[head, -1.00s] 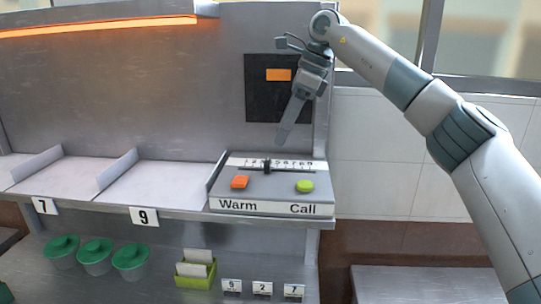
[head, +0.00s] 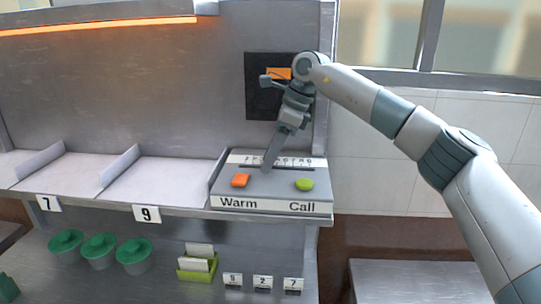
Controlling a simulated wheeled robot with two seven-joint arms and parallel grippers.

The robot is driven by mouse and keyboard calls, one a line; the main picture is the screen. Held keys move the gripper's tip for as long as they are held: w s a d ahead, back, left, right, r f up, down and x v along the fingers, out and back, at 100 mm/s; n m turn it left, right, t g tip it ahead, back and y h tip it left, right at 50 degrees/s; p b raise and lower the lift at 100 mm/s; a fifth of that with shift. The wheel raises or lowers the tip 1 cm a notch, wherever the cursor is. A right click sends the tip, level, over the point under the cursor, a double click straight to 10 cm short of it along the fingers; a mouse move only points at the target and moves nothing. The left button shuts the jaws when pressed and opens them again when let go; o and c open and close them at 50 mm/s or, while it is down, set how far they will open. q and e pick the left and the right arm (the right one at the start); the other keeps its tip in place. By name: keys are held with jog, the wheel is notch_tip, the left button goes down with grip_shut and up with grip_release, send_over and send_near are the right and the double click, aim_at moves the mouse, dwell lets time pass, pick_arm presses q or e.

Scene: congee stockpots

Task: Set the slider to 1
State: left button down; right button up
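The control panel (head: 271,188) sits at the right end of the metal shelf. Along its back edge runs a white numbered scale (head: 300,161) with a dark slot below it. The slider knob is hidden behind the fingers of my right gripper (head: 267,168), which points down at the slot left of the scale's middle. The fingers look close together, but I cannot tell whether they hold or touch the knob. An orange Warm button (head: 240,180) and a green Call button (head: 304,184) are in front of the slot. My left gripper is out of view.
A dark panel with an orange patch (head: 279,73) is on the wall behind my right gripper. Shelf dividers (head: 118,165) stand to the left. Below are green-lidded cups (head: 134,251), a green card holder (head: 197,268) and number tags (head: 262,283).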

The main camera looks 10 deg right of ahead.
grip_shut()
jog(key=a, duration=0.2)
jog(key=w+a, duration=0.1)
jog(key=a, duration=0.1)
jog(key=w+a+p, duration=0.1)
jog(key=a, duration=0.2)
jog(key=shift+r, duration=0.1)
jog(key=shift+d, duration=0.25)
jog(key=shift+o, duration=0.3)
grip_release()
jog(key=shift+a, duration=0.1)
jog(key=shift+o, duration=0.9)
jog(key=shift+a, duration=0.2)
jog(key=shift+d, duration=0.1)
